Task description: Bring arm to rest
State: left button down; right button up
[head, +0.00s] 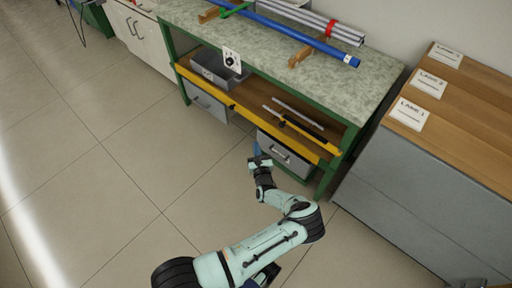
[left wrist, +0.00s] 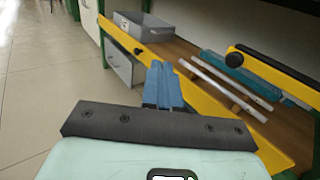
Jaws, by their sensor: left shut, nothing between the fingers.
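My left arm reaches out over the floor in front of the green-framed workbench (head: 375,88). My left gripper (head: 256,150) is at the end of that arm, close to the bench's lower drawers. In the left wrist view its blue fingers (left wrist: 163,82) are together with nothing between them. My right gripper is not in view.
Long rods, blue (head: 300,35) and grey, lie on wooden supports on the bench top. The lower shelf holds a grey bin (head: 212,72) and thin rods (head: 298,112). A wooden-topped cabinet (head: 480,112) with lane cards stands at right. The floor (head: 100,190) at left is clear.

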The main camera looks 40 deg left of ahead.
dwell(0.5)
pick_arm(q)
jog(key=s+a+f+n+g+p, duration=0.1)
jog(key=s+f+n+g, duration=0.15)
jog(key=s, duration=0.35)
jog(key=s+a+f+n+g+p, duration=0.1)
jog(key=s+a+n+g, duration=0.1)
jog(key=s+n+g, duration=0.3)
jog(key=s+a+f+g, duration=0.1)
jog(key=s+f+g, duration=0.15)
jog(key=s, duration=0.45)
jog(key=s+d+f+n+g+h+p, duration=0.1)
jog(key=s+d+f+n+g+h, duration=0.15)
jog(key=s+d+n+h, duration=0.4)
jog(key=s+d+f+n+g+h+p, duration=0.1)
jog(key=s+d+f+g+p, duration=0.2)
jog(key=s, duration=0.6)
jog(key=s+d+r+n+h+p, duration=0.15)
jog(key=d+n+h, duration=0.25)
jog(key=d, duration=0.5)
jog(key=s+d+r+n+h+p, duration=0.1)
jog(key=d+r+n+h, duration=0.3)
jog(key=d, duration=0.5)
jog(key=w+d+r+n+t+h+p, duration=0.2)
jog(key=w+d+r+n+t+h, duration=0.1)
jog(key=w+d+r+n, duration=0.3)
jog(key=shift+d+r+t, duration=0.4)
jog(key=shift+d+t, duration=0.15)
jog(key=shift+d, duration=0.55)
